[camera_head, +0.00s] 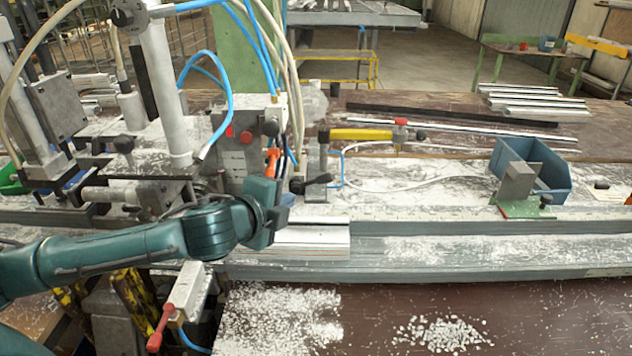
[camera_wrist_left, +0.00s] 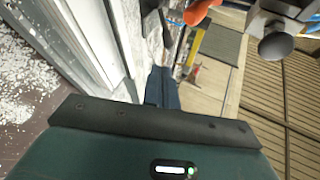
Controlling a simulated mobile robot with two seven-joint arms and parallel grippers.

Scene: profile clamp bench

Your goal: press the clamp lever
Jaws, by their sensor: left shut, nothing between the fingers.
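An orange-red lever handle (camera_head: 272,160) stands upright on the clamp machine at the left of the bench; I take it for the clamp lever. An orange part (camera_wrist_left: 203,10) also shows at the top of the left wrist view. My left gripper (camera_head: 275,212) is shut and empty, just in front of and below this handle, above the light profile (camera_head: 305,238). I cannot tell whether it touches anything. The gripper's dark body fills the bottom of the left wrist view. My right gripper is not in view.
A second red-handled lever (camera_head: 160,328) sits low at the front left. A black knob (camera_head: 297,185) is close right of my gripper. A blue bin (camera_head: 560,176) and a metal stop block (camera_head: 517,183) stand at the right. The rail between is mostly clear.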

